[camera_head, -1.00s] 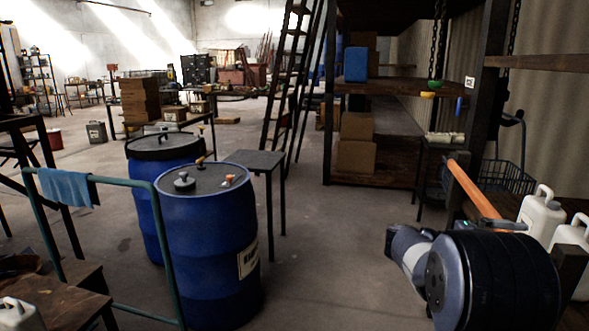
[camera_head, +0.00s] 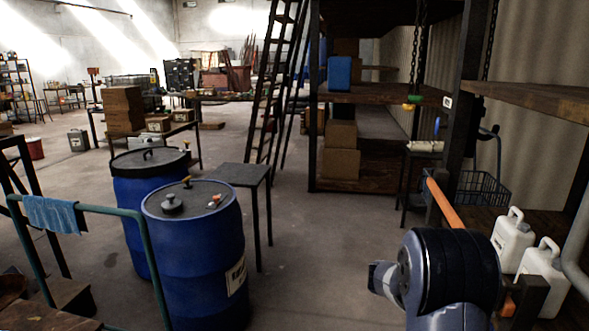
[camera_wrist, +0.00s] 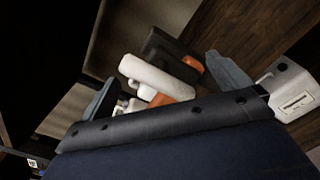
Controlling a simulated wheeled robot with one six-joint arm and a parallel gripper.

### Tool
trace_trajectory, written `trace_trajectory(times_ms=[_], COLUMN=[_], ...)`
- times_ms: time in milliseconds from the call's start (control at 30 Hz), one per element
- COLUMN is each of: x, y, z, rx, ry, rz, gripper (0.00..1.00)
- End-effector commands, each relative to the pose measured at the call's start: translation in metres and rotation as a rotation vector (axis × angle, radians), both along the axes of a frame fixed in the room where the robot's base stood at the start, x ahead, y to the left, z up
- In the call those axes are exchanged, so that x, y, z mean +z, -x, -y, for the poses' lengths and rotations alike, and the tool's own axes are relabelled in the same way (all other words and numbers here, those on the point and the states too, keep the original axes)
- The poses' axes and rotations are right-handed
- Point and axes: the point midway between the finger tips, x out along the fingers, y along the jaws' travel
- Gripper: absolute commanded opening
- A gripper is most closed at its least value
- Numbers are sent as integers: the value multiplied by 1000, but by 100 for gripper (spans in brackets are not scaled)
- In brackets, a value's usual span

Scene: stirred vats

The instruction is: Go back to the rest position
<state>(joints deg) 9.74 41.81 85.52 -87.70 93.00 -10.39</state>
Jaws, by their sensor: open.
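My gripper (camera_wrist: 167,85) shows in the wrist view, its two grey fingers spread well apart, open. Nothing is clearly held between them. Beyond the fingers are a white rounded thing (camera_wrist: 155,76) and orange parts (camera_wrist: 172,98); I cannot tell their distance from the fingertips. A white jug with a label (camera_wrist: 292,92) is beside the right finger. In the head view my arm shows at the lower right, and the gripper itself cannot be made out there.
Two blue drums (camera_head: 195,255) (camera_head: 140,190) stand left of centre, with a small dark table (camera_head: 243,174) behind. Two white jugs (camera_head: 512,240) (camera_head: 543,275) stand right of my arm. An orange bar (camera_head: 444,204) is behind it. A green rail (camera_head: 145,245) is at left. Central floor is clear.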

Motion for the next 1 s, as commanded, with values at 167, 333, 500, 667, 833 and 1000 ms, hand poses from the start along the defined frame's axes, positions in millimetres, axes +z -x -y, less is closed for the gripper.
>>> trace_trajectory(times_ms=[167,333,500,667,833,1000], x=[5,5,5,5,5,5], y=[0,0,0,0,0,0], z=[0,0,0,0,0,0], rx=[0,0,0,0,0,0], ry=[-29,-56,-83,-109,-136,-163], rz=[-119,-232,-345,-452,-565,-679], gripper=[96,96,96,96,96,96])
